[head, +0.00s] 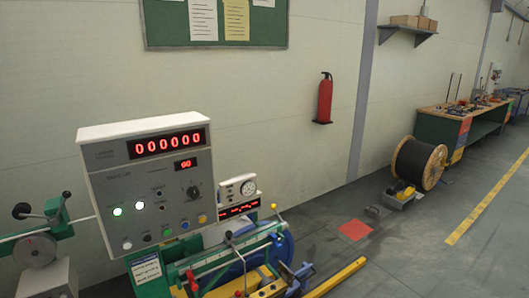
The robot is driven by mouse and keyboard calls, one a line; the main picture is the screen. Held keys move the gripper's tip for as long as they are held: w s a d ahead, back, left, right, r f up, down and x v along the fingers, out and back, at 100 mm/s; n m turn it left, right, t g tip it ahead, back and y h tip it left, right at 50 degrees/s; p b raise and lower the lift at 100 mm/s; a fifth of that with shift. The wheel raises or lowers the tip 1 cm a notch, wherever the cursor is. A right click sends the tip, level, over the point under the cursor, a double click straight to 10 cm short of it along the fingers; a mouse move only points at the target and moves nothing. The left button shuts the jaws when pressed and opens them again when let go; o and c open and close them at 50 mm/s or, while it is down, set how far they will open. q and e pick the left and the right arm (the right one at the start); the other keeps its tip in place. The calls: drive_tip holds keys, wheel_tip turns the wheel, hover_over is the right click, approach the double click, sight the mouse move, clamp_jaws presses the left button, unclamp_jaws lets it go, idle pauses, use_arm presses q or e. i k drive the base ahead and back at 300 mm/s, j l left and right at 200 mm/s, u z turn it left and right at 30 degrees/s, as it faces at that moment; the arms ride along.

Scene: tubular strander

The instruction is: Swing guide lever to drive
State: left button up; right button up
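The guide lever is not marked, so I cannot tell for sure which part it is. A thin lever with a dark knob (229,236) stands up from the green machine (215,262) at the lower middle, behind and right of the control panel. A second dark knob (21,211) sticks out from the green unit at the far left. A small red knob (190,274) shows low on the machine. No word "drive" is readable. Neither of my grippers is in view.
A yellow floor rail (335,279), cable reel (418,163) and workbench (440,128) are to the right.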

sight(273, 206)
drive_tip(key=i+l, duration=0.1)
drive_tip(key=l, duration=0.15)
drive_tip(key=i+l+u, duration=0.1)
drive_tip(key=l, duration=0.2)
drive_tip(key=i+l, duration=0.1)
drive_tip(key=l, duration=0.15)
drive_tip(key=i+l+u, duration=0.3)
drive_tip(key=i+l, duration=0.25)
drive_tip(key=i+l+u, duration=0.1)
drive_tip(key=i+l, duration=0.15)
drive_tip(key=i+l+u, duration=0.15)
drive_tip(key=l, duration=0.25)
drive_tip(key=i+l+u, duration=0.15)
drive_tip(key=i+l, duration=0.15)
drive_tip(key=i+l+u, duration=0.15)
drive_tip(key=l, duration=0.3)
drive_tip(key=i+l+u, duration=0.1)
drive_tip(key=l, duration=0.3)
drive_tip(key=i+l+u, duration=0.15)
drive_tip(key=l, duration=0.3)
drive_tip(key=i, duration=0.1)
